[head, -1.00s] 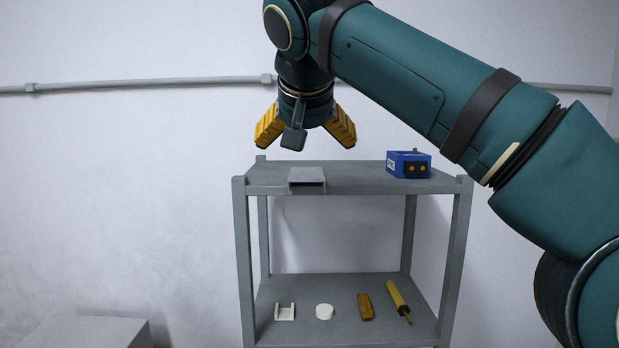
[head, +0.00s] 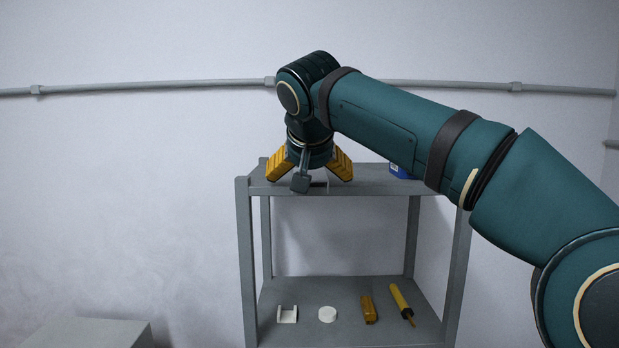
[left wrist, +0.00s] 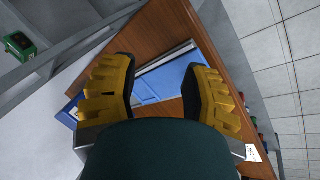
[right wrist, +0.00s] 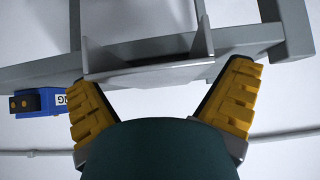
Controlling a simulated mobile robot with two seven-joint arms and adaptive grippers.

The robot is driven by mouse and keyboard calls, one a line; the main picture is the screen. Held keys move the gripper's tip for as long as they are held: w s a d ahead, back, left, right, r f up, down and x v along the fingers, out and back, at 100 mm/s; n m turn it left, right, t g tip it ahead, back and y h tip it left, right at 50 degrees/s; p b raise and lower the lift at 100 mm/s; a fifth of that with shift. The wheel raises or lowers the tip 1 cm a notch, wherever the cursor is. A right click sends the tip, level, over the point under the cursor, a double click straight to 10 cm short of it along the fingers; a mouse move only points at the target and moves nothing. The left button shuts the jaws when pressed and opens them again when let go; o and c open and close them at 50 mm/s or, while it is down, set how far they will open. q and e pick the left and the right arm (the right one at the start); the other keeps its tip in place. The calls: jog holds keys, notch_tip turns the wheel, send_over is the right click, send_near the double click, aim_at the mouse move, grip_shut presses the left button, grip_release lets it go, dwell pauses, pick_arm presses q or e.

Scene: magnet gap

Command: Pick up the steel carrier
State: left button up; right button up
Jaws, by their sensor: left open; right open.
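The steel carrier, a grey open channel with two upright walls, lies on the top shelf. In the head view my right gripper (head: 310,172) hangs over the carrier (head: 319,187) and hides most of it. In the right wrist view the carrier (right wrist: 150,68) sits between the spread yellow fingers of my right gripper (right wrist: 156,82), near their tips. I cannot tell whether they touch it. My left gripper (left wrist: 158,72) is open and empty in its own wrist view, away from the carrier.
A blue box (right wrist: 40,101) stands on the top shelf (head: 258,187), partly behind my right arm in the head view. The lower shelf holds a white bracket (head: 287,315), white disc (head: 327,314), orange block (head: 369,309) and yellow tool (head: 400,301). A brown board (left wrist: 160,45) lies beyond my left gripper.

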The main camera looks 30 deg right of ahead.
jog(key=c, duration=1.4)
jog(key=shift+r, duration=0.15)
